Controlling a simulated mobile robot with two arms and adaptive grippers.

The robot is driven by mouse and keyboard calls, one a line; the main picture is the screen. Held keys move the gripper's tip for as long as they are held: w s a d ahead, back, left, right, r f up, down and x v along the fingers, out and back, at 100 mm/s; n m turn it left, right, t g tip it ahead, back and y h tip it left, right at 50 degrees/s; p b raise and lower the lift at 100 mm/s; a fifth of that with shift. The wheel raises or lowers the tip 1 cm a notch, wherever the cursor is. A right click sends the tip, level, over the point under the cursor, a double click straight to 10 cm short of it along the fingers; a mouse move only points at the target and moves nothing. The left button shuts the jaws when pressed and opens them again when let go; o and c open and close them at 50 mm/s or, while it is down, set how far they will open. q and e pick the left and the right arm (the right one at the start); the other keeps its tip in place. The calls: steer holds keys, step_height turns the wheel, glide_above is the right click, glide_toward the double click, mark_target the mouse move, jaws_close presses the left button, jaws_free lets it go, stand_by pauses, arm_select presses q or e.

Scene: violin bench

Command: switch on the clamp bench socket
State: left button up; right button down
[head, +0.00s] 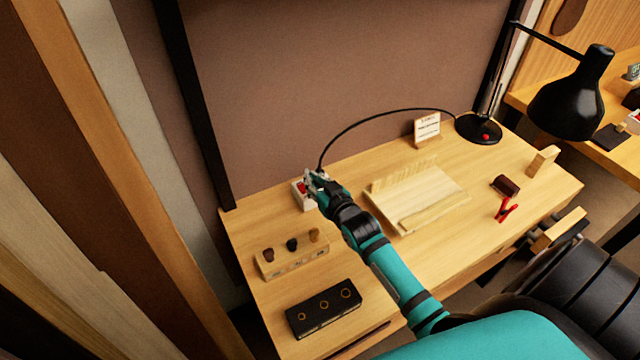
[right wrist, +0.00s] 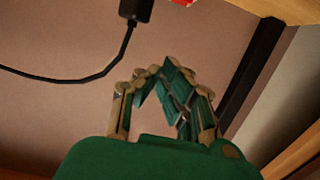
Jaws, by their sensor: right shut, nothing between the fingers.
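The bench socket (head: 298,197) is a small white box with a red switch at the back left of the wooden bench. A black cable runs from it to the desk lamp. My right gripper (head: 312,180) is shut and empty, right at the socket, and covers part of it. I cannot tell whether the fingers touch the switch. In the right wrist view the shut fingers (right wrist: 160,72) point up towards a black plug (right wrist: 136,8). A bit of red (right wrist: 182,2) shows beside the plug at the top edge. My left gripper is not in view.
A wooden rack (head: 291,262) with several knobs and a black block (head: 324,309) with rings stand at the front left. A wooden cradle (head: 440,192) lies mid-bench. A black lamp (head: 478,129), small card (head: 427,128) and red clamp (head: 506,209) are farther right. The back panel rises behind.

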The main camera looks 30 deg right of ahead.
steer(key=s, duration=0.1)
steer(key=s+r, duration=0.1)
steer(key=s, duration=0.1)
steer(key=shift+s+a+r, duration=0.1)
steer(key=shift+s+r, duration=0.05)
steer(key=shift+s, duration=0.05)
stand_by(0.4)
